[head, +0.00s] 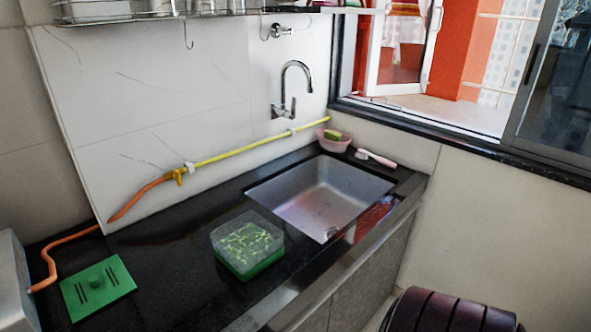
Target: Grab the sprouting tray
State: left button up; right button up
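The sprouting tray (247,246) is a square, clear-walled box with a green base and pale green sprouts inside. It sits upright on the black counter, just left of the sink. A flat green lid (112,284) with a small knob and dark slots lies apart from it, farther left on the counter. Neither of my grippers shows in the head view, so I cannot see what they hold.
The sink (322,196) is sunk into the black counter (165,262). A faucet (289,100) and a yellow and orange gas pipe (240,149) run along the wall. A pink bowl (331,143) and a brush (377,158) stand behind the sink. A grey appliance edges in at left.

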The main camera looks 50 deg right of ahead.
aim_at(246, 241)
jog(key=z, duration=1.3)
